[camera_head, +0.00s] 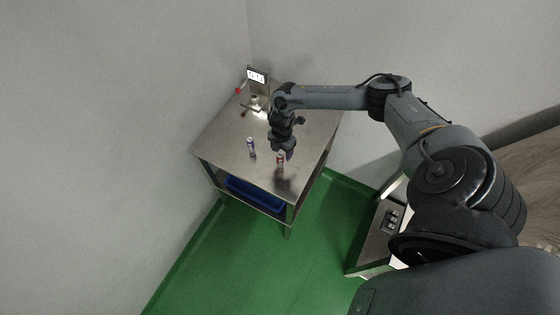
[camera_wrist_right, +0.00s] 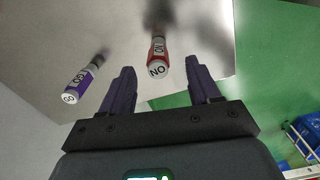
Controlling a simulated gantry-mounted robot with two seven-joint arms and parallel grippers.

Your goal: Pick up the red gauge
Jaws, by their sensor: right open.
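The red gauge (camera_head: 280,160) stands on the metal table near its front right part. In the right wrist view the red gauge (camera_wrist_right: 158,58) shows its white round end marked "NO", ahead of the gap between my fingers. My right gripper (camera_head: 284,152) hangs over the table close to the red gauge. In the wrist view my right gripper (camera_wrist_right: 163,80) has its two purple fingers apart with nothing held between them. Contact with the gauge does not show. My left gripper is in neither view.
A purple-blue gauge (camera_head: 251,146) stands to the left of the red one; it also shows in the wrist view (camera_wrist_right: 83,84). A metal table (camera_head: 222,142) carries both. A gauge display (camera_head: 257,76) stands at the back. A blue bin (camera_head: 255,194) sits on the lower shelf.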

